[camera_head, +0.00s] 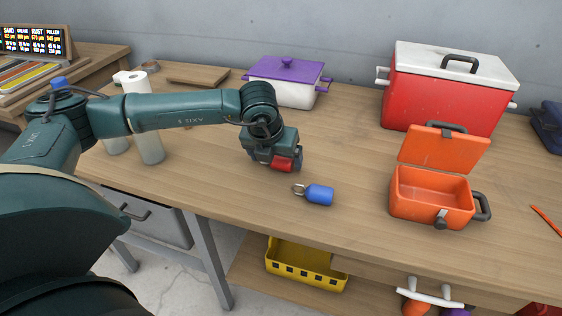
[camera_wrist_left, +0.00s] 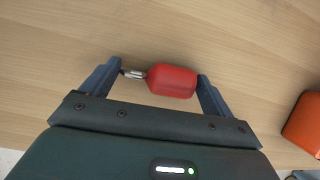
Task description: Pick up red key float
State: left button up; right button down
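The red key float (camera_head: 282,164) is at the fingers of my left gripper (camera_head: 277,162), low over the wooden workbench, in the head view. In the left wrist view the float (camera_wrist_left: 172,80) lies lengthwise between the two spread fingers (camera_wrist_left: 159,78). Its metal ring is close against the left finger and its red end close against the right finger. I cannot tell whether the fingers press on it, or whether it rests on the bench. My right gripper is not in view.
A blue key float (camera_head: 319,194) lies just right of the gripper. An open orange case (camera_head: 431,196) stands further right. A red cooler (camera_head: 443,100) and a purple-lidded pot (camera_head: 285,85) stand behind. A white cylinder (camera_head: 149,146) stands left under my arm. Bare bench lies between.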

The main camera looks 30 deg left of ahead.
pick_arm(q)
jog(key=c, duration=0.6)
